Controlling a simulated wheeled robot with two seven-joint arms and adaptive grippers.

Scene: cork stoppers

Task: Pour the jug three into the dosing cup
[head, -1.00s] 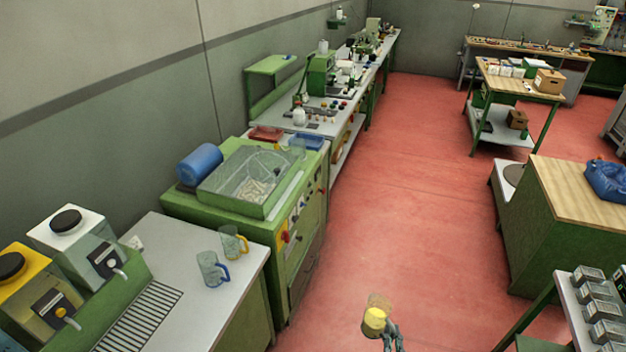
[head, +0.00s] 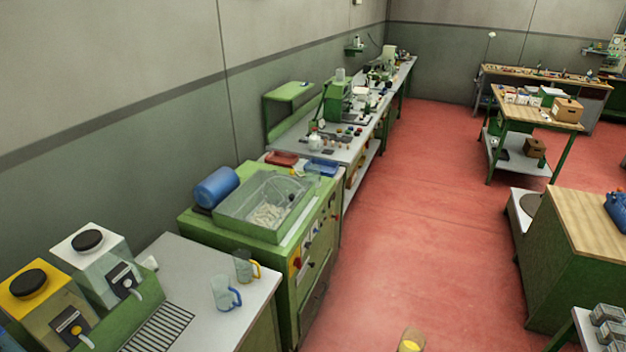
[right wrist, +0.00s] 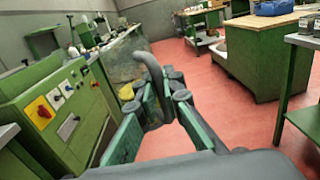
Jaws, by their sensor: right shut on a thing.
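A clear jug (head: 411,341) with yellow contents shows at the bottom edge of the head view, cut off by the frame. In the right wrist view my right gripper (right wrist: 155,105) is shut on this jug's grey handle (right wrist: 152,75). The jug's clear body (right wrist: 122,62) is beyond the fingers. A small clear vessel (head: 313,179) stands at the far right corner of the green machine; I cannot tell whether it is the dosing cup. My left gripper is not in view.
A blue-handled jug (head: 222,293) and a yellow-handled jug (head: 243,266) stand on the grey counter (head: 195,262) beside two dispensers. The green machine (head: 262,245) with its clear-sided hopper stands beyond. Red floor (head: 400,230) is open between it and the wood-topped cabinet (head: 580,220).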

